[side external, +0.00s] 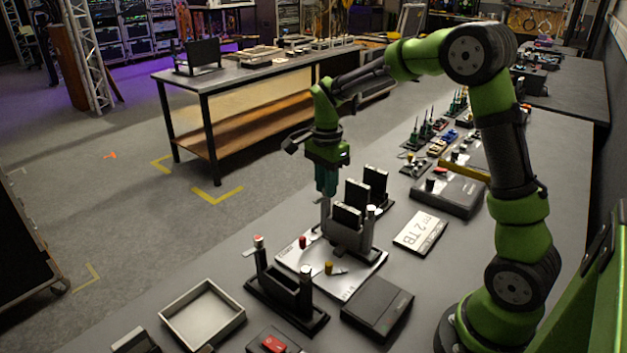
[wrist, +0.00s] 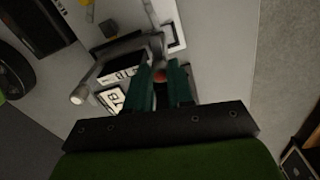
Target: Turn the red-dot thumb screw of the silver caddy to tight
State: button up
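The silver caddy (side external: 345,238) stands on a light base plate (side external: 290,262) and holds upright black drives. In the wrist view the caddy (wrist: 104,72) shows as grey bars around drives with white labels. My gripper (side external: 326,192) points straight down at the caddy's left end, above a grey post. In the wrist view a red dot (wrist: 159,76), on what looks like the thumb screw, lies between the two green fingers of my gripper (wrist: 160,72). The fingers are apart, one on each side. I cannot tell whether they touch the screw, or how it is turned.
A black caddy (side external: 287,298) with a red-topped post is in front. A "2 TB" card (side external: 420,232), a black box (side external: 377,307) and a grey tray (side external: 203,313) lie around.

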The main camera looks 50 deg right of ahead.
grip_shut()
jog(key=n, duration=1.5)
jog(key=shift+n, duration=2.4)
